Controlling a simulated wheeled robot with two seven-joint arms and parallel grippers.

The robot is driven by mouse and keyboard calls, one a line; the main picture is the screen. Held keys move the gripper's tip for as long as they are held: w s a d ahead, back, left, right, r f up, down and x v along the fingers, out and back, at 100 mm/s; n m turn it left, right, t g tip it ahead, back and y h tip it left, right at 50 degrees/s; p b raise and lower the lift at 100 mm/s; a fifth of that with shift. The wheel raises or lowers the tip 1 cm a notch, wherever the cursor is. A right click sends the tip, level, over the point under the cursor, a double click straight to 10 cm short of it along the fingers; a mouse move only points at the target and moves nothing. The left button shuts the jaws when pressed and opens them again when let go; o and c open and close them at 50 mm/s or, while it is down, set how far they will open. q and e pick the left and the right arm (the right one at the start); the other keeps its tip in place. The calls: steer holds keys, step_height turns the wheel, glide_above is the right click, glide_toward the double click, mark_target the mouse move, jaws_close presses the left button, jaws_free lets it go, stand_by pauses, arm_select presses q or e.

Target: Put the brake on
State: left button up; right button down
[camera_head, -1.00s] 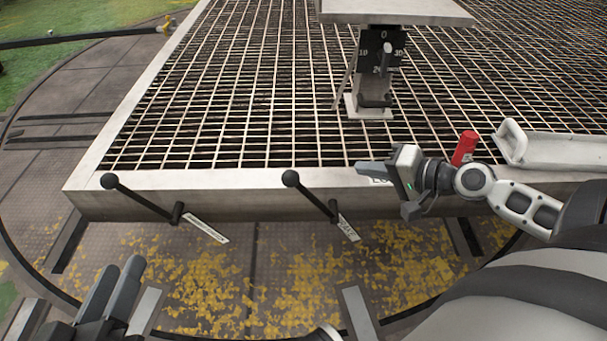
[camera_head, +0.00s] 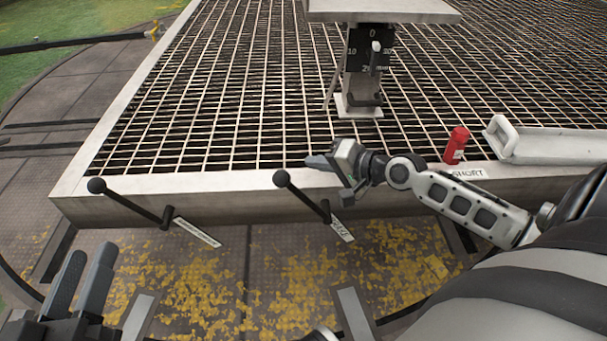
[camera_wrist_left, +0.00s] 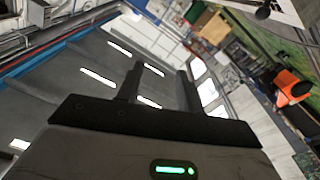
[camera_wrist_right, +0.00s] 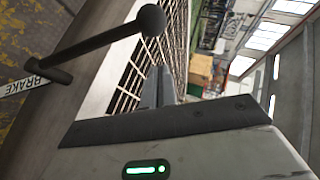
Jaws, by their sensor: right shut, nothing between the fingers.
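The brake lever (camera_head: 302,197) is a black rod with a ball knob at the deck's front edge, beside a white label (camera_head: 342,230). In the right wrist view the lever (camera_wrist_right: 100,48) is close, and its label (camera_wrist_right: 22,86) reads BRAKE. The rod slants up and left to its knob in the head view. My right gripper (camera_head: 312,160) is shut and empty, just above and right of the knob, with no clear contact. Its fingers (camera_wrist_right: 160,82) lie together below the knob in the right wrist view. My left gripper (camera_head: 90,252) is open and empty at lower left.
A second ball-ended lever (camera_head: 130,202) with its own label (camera_head: 197,232) stands to the left.

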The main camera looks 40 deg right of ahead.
steer(key=shift+w+a+f, duration=0.25)
steer(key=shift+a+f, duration=0.2)
steer(key=shift+a, duration=0.35)
steer(key=shift+w+a+f, duration=0.2)
steer(key=shift+a+f, duration=0.2)
steer(key=shift+a, duration=0.4)
